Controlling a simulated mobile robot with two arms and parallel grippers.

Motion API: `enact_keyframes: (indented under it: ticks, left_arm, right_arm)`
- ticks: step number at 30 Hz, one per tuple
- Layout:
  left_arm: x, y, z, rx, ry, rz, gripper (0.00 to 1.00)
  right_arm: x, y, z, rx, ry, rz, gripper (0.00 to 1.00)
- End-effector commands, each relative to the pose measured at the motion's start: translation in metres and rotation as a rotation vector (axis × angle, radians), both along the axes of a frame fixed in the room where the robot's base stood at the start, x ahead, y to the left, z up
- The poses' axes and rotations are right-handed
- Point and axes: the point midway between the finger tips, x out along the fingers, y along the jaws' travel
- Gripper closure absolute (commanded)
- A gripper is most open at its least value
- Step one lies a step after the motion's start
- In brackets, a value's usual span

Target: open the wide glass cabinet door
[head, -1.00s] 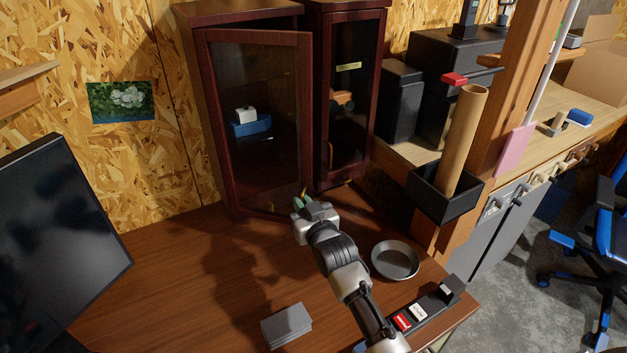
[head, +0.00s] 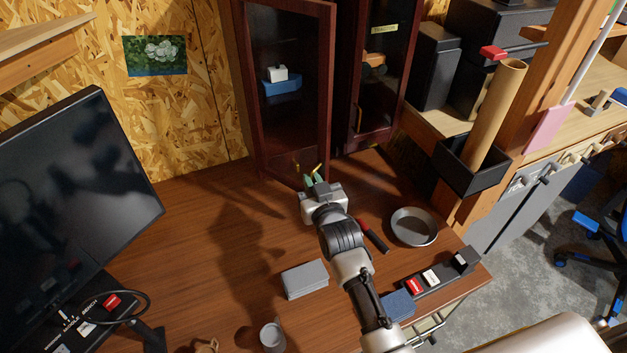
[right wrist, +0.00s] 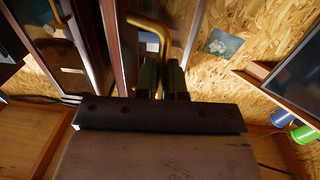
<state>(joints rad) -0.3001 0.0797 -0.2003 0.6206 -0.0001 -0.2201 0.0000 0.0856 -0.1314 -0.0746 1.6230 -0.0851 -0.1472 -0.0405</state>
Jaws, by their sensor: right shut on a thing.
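The wide glass cabinet door (head: 325,85) has a dark red wooden frame and stands ajar, its right edge swung out from the left cabinet. My right gripper (head: 314,181) is at the lower part of the door, its green-tipped fingers shut on the brass handle (head: 318,168). In the right wrist view the bent brass handle (right wrist: 150,25) runs down between the fingers of my right gripper (right wrist: 161,80). The fingers hide part of the handle. My left gripper is not in view.
A narrower glass cabinet (head: 375,70) stands at the right. On the bench are a round metal pan (head: 414,227), a red-and-black tool (head: 373,236), a grey box (head: 305,279) and a monitor (head: 75,190).

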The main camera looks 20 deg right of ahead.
Motion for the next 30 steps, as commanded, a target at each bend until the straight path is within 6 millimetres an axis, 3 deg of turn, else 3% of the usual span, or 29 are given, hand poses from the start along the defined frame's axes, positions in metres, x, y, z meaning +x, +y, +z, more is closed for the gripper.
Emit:
enact_keyframes:
  ticks: [2, 3, 7, 15, 19, 30]
  left_arm:
    - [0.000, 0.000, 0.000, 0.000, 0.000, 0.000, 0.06]
    - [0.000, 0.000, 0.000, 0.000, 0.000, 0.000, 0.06]
    - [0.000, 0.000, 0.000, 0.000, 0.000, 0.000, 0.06]
    - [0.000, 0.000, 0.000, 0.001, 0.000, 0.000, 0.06]
    - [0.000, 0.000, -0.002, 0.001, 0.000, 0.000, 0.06]
    - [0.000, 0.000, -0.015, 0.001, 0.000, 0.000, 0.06]
  right_arm:
    - [0.000, 0.001, 0.001, 0.001, -0.002, 0.001, 1.00]
    - [0.000, 0.001, 0.001, 0.001, -0.002, 0.001, 0.85]
    - [0.000, 0.001, 0.001, 0.001, -0.001, 0.001, 0.67]
    - [-0.001, 0.000, 0.000, 0.001, 0.000, 0.000, 0.67]
    - [-0.010, -0.001, -0.001, 0.000, 0.000, 0.000, 0.67]
    - [-0.079, -0.005, -0.003, 0.001, 0.002, 0.001, 0.67]
